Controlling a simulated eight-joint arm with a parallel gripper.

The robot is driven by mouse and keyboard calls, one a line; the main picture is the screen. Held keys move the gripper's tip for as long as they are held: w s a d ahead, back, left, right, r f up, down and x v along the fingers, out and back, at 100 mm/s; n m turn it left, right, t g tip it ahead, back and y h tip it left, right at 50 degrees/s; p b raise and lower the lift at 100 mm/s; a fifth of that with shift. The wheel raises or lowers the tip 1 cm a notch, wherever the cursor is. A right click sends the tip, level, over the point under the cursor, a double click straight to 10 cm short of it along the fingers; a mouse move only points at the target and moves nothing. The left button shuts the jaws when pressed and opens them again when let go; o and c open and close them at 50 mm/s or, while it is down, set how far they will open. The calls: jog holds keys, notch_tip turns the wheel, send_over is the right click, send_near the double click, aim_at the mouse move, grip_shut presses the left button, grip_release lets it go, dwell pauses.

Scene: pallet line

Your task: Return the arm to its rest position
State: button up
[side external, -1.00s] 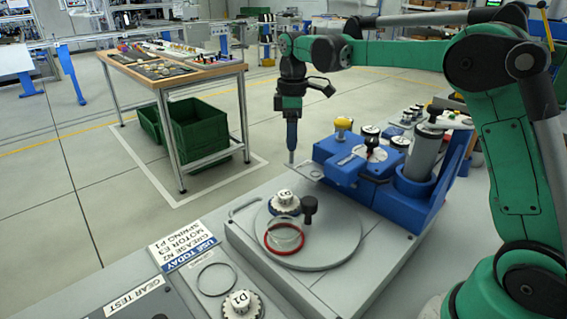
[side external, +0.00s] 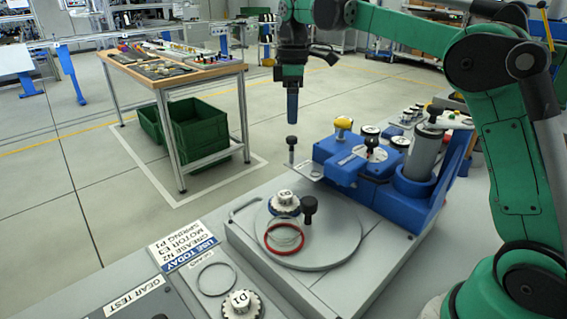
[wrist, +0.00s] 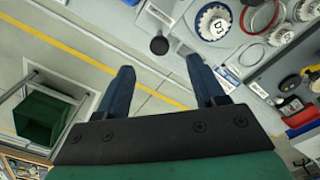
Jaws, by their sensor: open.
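My gripper (side external: 292,120) hangs pointing down from the green arm in the side external view, above the small plate at the left end of the blue fixture (side external: 340,160). In the wrist view my gripper (wrist: 160,70) has its two dark blue fingers apart with nothing between them. A thin pin with a black knob (side external: 291,143) stands upright on the plate, below the fingertips and apart from them. The black knob also shows in the wrist view (wrist: 159,45), beyond the fingertips.
A round grey turntable (side external: 330,250) carries a white gear, a red ring, a clear ring and a black knob. A label sign (side external: 185,250) and another gear (side external: 240,303) lie at the front. A wooden table (side external: 170,70) stands behind at left. Open floor lies between.

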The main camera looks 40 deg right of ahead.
jog(key=shift+s+a+r, duration=0.2)
jog(key=shift+s+a, duration=0.05)
jog(key=shift+s, duration=0.05)
jog(key=s+a+f+m+t, duration=0.3)
jog(key=s+m, duration=0.1)
jog(key=s, duration=0.3)
jog(key=s+a+f+m+t, duration=0.3)
jog(key=s+f+m+t, duration=0.1)
jog(key=s, duration=0.3)
jog(key=shift+s+m, duration=0.25)
jog(key=shift+m, duration=0.25)
